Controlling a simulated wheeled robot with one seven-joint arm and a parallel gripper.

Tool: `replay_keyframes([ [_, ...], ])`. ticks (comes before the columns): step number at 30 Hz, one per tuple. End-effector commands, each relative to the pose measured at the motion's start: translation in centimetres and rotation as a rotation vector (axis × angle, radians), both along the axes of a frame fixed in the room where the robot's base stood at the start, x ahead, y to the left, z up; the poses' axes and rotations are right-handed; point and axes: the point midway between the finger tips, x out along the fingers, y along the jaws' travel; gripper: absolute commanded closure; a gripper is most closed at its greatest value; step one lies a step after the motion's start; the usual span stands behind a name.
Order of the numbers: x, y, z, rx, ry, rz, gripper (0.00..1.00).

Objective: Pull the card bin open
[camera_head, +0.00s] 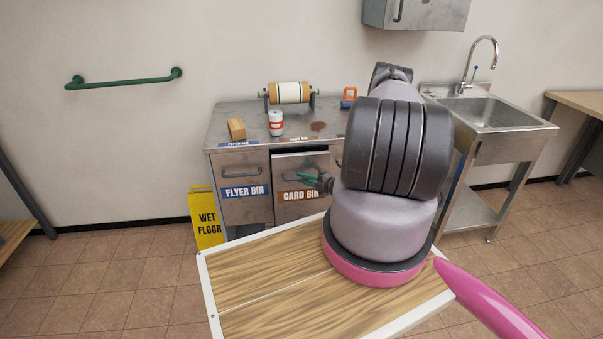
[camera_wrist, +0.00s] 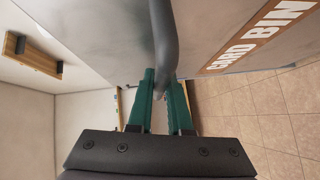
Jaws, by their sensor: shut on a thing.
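The card bin (camera_head: 291,205) is a grey metal front with a brown label, right of the flyer bin (camera_head: 245,199) in the metal cabinet. Its front stands a little forward of the flyer bin's front, with a dark gap along its top. My gripper (camera_head: 309,177) is at the card bin's handle, which my arm partly hides in the head view. In the wrist view, the green fingers of my gripper (camera_wrist: 167,88) are shut on the grey bar handle (camera_wrist: 165,45). The card bin's label (camera_wrist: 263,35) shows at the upper right there.
On the cabinet top (camera_head: 225,132) are a wooden block (camera_head: 237,129), a white-and-red can (camera_head: 276,122) and a roll on a stand (camera_head: 290,93). A yellow wet floor sign (camera_head: 207,219) stands left of the cabinet. A sink (camera_head: 490,112) is at the right.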

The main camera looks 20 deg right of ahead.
Motion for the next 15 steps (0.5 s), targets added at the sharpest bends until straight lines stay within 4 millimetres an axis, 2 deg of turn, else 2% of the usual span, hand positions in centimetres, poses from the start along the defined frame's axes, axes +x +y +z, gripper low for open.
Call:
replay_keyframes([
  [1, -1.7, 0.2, -0.1, 0.004, 0.007, -0.007, 1.00],
  [6, -7.4, 1.9, -0.1, 0.006, 0.006, -0.007, 1.00],
  [15, -17.2, 4.8, 0.0, 0.005, 0.005, -0.007, 1.00],
])
